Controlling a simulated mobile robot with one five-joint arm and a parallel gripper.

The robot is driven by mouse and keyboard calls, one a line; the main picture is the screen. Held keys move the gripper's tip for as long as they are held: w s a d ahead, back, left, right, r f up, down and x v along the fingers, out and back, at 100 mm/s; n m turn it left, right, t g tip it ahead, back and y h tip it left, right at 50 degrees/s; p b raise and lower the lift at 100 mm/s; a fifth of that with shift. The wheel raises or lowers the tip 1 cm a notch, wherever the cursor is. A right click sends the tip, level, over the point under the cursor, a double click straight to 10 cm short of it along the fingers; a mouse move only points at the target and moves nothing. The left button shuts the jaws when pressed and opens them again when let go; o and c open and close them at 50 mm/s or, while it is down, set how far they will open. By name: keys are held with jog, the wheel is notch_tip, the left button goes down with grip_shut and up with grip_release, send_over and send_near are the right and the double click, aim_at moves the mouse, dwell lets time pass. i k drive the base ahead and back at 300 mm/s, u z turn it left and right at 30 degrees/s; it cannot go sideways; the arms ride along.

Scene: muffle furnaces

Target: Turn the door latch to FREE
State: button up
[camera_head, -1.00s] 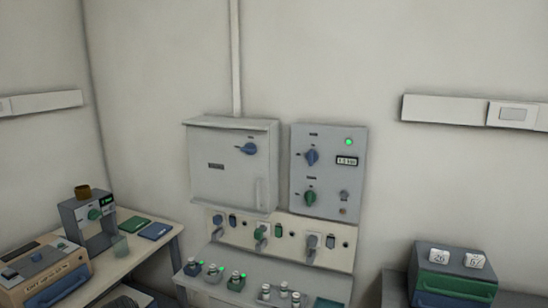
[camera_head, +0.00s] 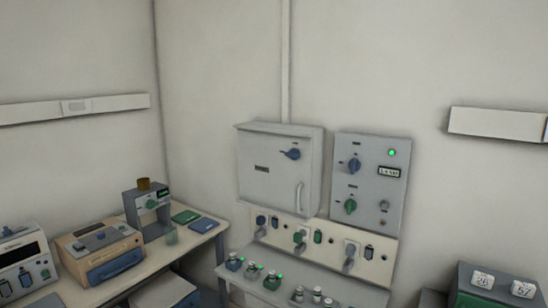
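A grey wall cabinet (camera_head: 267,185) hangs in the middle of the view with its door shut. A blue knob (camera_head: 292,154) with a short lever sits near the top right of its door, and a vertical handle (camera_head: 299,197) is at the lower right. The small lettering by the knob is too small to read, so I cannot tell which position it points to. A control panel (camera_head: 368,215) to the right carries a blue knob (camera_head: 354,166), a green knob (camera_head: 350,206), a lit green lamp and a small display. My gripper is not in view.
Below is a strip of plugs and switches (camera_head: 318,240) above a shelf (camera_head: 232,268) with several small bottles. A table (camera_head: 205,236) with instruments stands at the left. A green and grey box (camera_head: 470,301) with number blocks is at the lower right.

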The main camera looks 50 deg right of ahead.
aim_at(293, 154)
jog(key=u, duration=0.05)
jog(key=i, duration=1)
jog(key=u, duration=0.05)
